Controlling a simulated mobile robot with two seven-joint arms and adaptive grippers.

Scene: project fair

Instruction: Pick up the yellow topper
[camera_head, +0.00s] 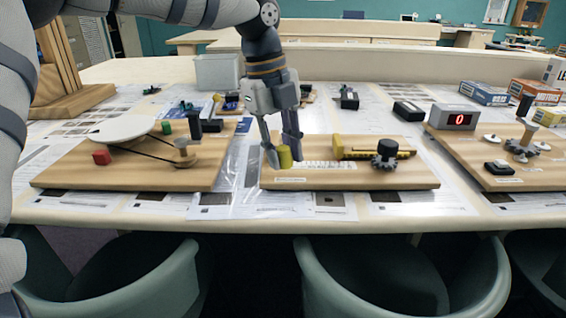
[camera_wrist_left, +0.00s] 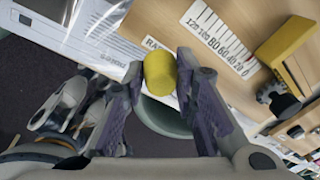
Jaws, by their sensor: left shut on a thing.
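The yellow topper (camera_head: 285,157) is a short yellow cylinder at the left end of the middle wooden board (camera_head: 345,179). My left gripper (camera_head: 281,155) comes down over it with one finger on each side. In the left wrist view, the yellow topper (camera_wrist_left: 160,73) sits between the fingertips of my left gripper (camera_wrist_left: 165,85), which is shut on it. Whether the topper still touches the board I cannot tell. My right gripper is not in view.
On the middle board are a yellow block (camera_head: 365,147) and a black knob on a gear (camera_head: 386,154). A left board (camera_head: 100,175) holds a white disc (camera_head: 122,129). A right board (camera_head: 478,158) carries a red display (camera_head: 453,117). Chairs (camera_head: 390,275) stand in front.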

